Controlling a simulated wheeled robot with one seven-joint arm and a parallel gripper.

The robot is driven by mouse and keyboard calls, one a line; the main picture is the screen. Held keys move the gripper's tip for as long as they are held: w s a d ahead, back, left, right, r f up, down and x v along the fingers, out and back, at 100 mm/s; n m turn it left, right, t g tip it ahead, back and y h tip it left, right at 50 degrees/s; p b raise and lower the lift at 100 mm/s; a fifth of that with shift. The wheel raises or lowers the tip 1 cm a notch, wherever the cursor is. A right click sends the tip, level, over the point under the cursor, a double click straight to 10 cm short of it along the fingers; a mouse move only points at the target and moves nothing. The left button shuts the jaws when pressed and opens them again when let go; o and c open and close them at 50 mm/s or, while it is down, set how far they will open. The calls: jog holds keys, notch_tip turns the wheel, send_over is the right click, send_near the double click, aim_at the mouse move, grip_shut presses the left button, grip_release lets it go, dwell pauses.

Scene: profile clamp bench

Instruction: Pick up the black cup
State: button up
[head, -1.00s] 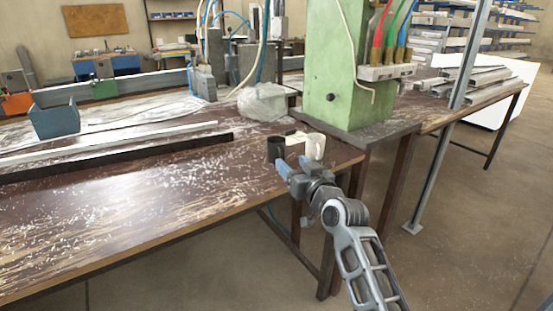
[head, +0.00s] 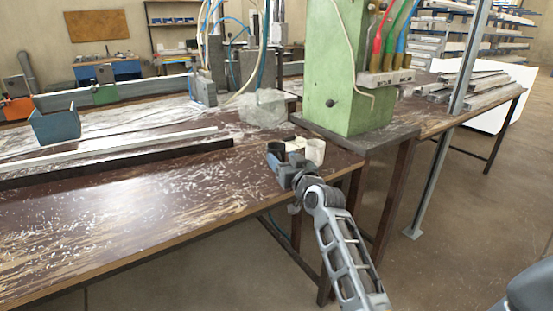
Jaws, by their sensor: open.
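The black cup (head: 276,149) stands at the right end of the brown bench, near the base of the green machine. Its upper part shows; its lower part is hidden behind my gripper (head: 275,160). My gripper is open, with its blue-grey fingers right at the near side of the cup. I cannot tell whether a finger touches the cup or whether the cup is between the fingers. A white cup (head: 315,150) stands close to the right of the black cup, with a pale part between the two.
A green machine column (head: 350,70) rises behind the cups. A crumpled clear plastic bag (head: 265,108) lies behind them. Long metal profiles (head: 120,150) lie on the bench (head: 130,220) to the left. A blue-grey bin (head: 57,125) stands farther left. The front of the bench holds only scattered shavings.

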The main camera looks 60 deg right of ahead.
jog(key=shift+c, duration=0.3)
grip_shut()
dwell(0.3)
